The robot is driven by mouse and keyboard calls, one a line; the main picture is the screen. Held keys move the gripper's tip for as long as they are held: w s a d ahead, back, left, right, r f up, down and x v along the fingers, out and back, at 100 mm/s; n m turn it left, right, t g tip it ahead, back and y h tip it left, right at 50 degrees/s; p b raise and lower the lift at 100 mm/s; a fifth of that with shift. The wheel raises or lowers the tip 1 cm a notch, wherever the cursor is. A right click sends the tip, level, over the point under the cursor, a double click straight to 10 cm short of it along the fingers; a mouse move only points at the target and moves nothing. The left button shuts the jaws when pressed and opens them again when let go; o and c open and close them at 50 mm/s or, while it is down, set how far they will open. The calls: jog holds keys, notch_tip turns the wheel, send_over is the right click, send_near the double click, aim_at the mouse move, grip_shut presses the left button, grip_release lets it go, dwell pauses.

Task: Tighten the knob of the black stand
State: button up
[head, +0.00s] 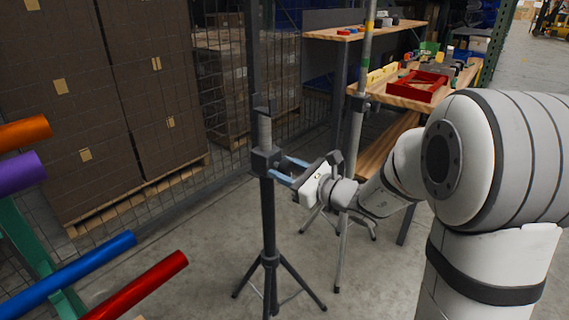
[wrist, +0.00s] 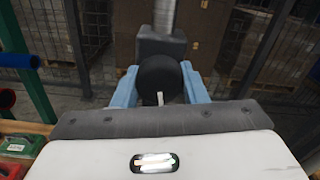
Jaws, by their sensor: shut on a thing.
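The black stand (head: 268,215) stands upright on tripod legs on the concrete floor, left of my arm in the head view. Its collar (head: 265,160) sits below a grey upper tube, and the collar also shows in the wrist view (wrist: 162,47). The round black knob (wrist: 160,77) faces the wrist camera and carries a small white mark on its lower part. My gripper (head: 284,170) reaches it from the right. In the wrist view its two blue fingers (wrist: 160,84) sit on either side of the knob, shut on it. The knob is hardly visible in the head view.
A second, grey stand (head: 352,150) stands close behind my gripper. A wooden workbench (head: 400,100) holds a red tray (head: 417,86). Coloured tubes (head: 70,270) stick out at the left. Mesh fencing and stacked boxes (head: 70,100) stand behind. Open floor lies around the tripod.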

jog(key=shift+f+m+p, duration=0.15)
jog(key=shift+m+p, duration=0.15)
jog(key=shift+m, duration=0.3)
jog(key=o, duration=1)
jog(key=p+v, duration=0.1)
jog(key=v, duration=0.7)
